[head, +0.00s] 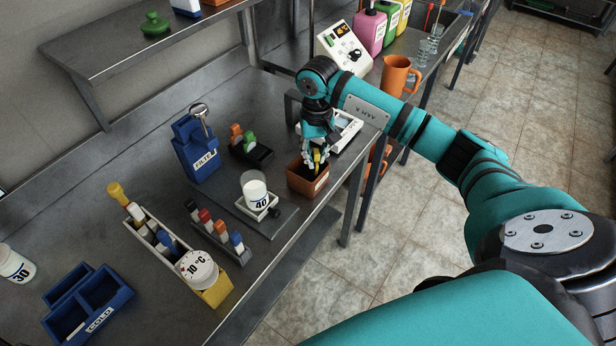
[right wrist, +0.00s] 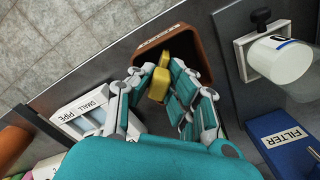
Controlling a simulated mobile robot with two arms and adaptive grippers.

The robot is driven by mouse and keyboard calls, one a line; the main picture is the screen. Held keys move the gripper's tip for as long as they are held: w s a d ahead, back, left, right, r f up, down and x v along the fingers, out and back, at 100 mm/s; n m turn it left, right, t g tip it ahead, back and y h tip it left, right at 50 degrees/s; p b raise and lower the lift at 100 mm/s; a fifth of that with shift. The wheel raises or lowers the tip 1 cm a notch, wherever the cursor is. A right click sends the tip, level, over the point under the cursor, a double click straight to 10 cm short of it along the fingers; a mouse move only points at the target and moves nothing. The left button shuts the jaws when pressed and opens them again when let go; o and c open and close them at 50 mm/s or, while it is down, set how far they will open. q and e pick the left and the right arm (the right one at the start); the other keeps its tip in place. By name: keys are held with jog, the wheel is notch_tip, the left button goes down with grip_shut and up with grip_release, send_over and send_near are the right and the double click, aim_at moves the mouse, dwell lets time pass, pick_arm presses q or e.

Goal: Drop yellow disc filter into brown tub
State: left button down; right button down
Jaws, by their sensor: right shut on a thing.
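The brown tub (head: 303,181) stands near the front edge of the metal bench. It also shows in the right wrist view (right wrist: 205,55). My right gripper (head: 317,160) points down over the tub. It is shut on the yellow disc filter (right wrist: 158,82), which sits between the fingertips at the tub's opening. In the head view only a small bit of yellow shows there. How far the filter is inside the rim I cannot tell. My left gripper is not in view.
Beside the tub are a white container marked 40 (head: 255,190) on a tray and a white bin labelled SMALL PIPE (right wrist: 82,110). A blue FILTER box (head: 196,150) stands behind. A blue COLD box (head: 88,304) and a dial (head: 197,268) are at the left.

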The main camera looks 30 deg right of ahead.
jog(key=c, duration=1.3)
grip_release()
jog(key=shift+o, duration=0.2)
jog(key=shift+r, duration=0.2)
notch_tip(320, 180, up, 12)
jog(key=shift+f, duration=0.15)
jog(key=shift+a, duration=0.1)
